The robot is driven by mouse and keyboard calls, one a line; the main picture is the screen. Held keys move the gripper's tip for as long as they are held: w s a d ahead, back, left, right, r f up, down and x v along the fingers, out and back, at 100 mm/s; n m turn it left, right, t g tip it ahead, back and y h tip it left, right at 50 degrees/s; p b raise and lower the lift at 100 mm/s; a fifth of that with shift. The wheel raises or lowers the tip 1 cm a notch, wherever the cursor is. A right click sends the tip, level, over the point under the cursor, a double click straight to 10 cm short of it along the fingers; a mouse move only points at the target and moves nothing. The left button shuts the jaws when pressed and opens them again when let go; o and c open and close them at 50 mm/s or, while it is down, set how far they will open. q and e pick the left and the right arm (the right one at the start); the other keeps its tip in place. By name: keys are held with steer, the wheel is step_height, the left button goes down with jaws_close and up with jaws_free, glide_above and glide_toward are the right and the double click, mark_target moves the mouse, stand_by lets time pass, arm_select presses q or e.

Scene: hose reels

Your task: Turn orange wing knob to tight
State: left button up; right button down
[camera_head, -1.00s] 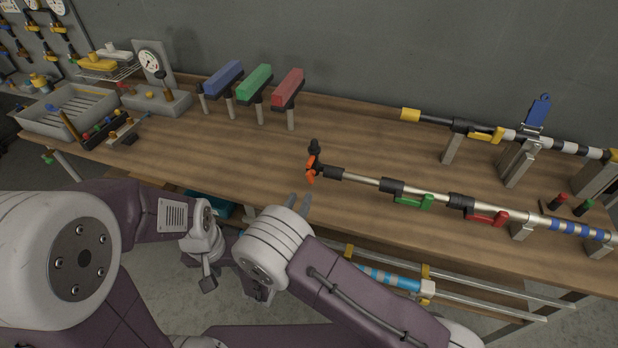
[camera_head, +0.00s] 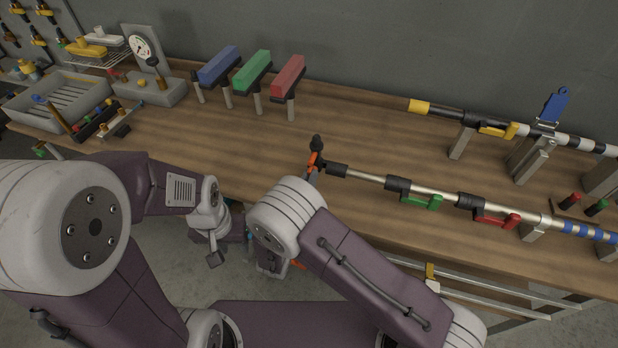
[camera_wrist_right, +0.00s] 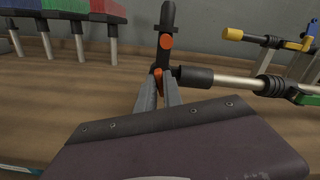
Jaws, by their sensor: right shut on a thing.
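The orange wing knob (camera_head: 315,158) sits at the left end of the long metal pipe, beside a black fitting (camera_head: 316,143). In the right wrist view its upper orange part (camera_wrist_right: 166,42) shows clear, and its lower wing (camera_wrist_right: 157,78) is between my fingertips. My right gripper (camera_head: 312,174) reaches the knob from below and is shut on it; its fingers (camera_wrist_right: 160,88) partly hide the lower wing. My left gripper (camera_head: 214,258) hangs in front of the bench, away from the knob; its jaws are too unclear to judge.
The pipe (camera_head: 370,178) runs right from the knob, with a green-handled valve (camera_head: 422,202) and a red-handled valve (camera_head: 497,218). Blue, green and red blocks (camera_head: 253,72) stand on posts behind. Bare bench top (camera_head: 215,135) lies left of the knob.

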steer(key=shift+d+f+m+b, duration=0.1)
steer(key=shift+f+m+b, duration=0.1)
steer(key=shift+m+b, duration=0.9)
steer(key=shift+m, duration=0.4)
steer(key=shift+r+m, duration=0.15)
steer(key=shift+m, duration=0.45)
steer(key=c, duration=1.5)
jaws_free()
steer(key=shift+w+d, duration=0.1)
steer(key=shift+w, duration=0.05)
